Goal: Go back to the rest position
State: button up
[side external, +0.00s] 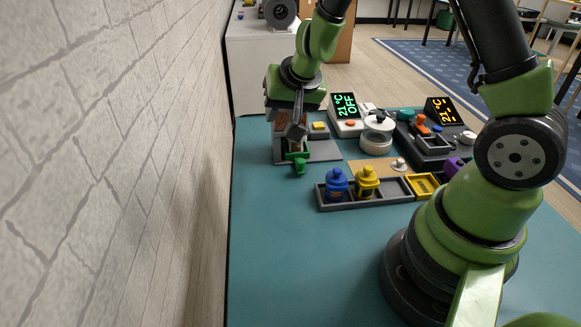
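My gripper (296,131) hangs downward at the far left part of the teal bench, in front of a small grey stand or machine (279,146). A green part (299,161), like a handle or small holder, is just below the fingertips. I cannot tell whether the fingers touch it. The fingers are small and dark here, and their gap cannot be made out. My arm reaches over from the base at the front right.
A grey tray (388,198) holds a blue bottle (336,183) and a yellow bottle (367,181). A wall borders the left. The front-left bench is clear.

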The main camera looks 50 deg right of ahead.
jog(key=s+a+r+n+t+y, duration=0.1)
jog(key=s+a+r+n+y, duration=0.2)
jog(key=r, duration=0.4)
jog(key=s+a+r+t+y, duration=0.1)
jog(key=s+a+r, duration=0.35)
jog(key=r, duration=0.25)
jog(key=s+r+n, duration=0.1)
jog(key=s+r, duration=0.1)
jog(key=s, duration=1.1)
jog(key=shift+g, duration=0.3)
jog(key=shift+r, duration=0.1)
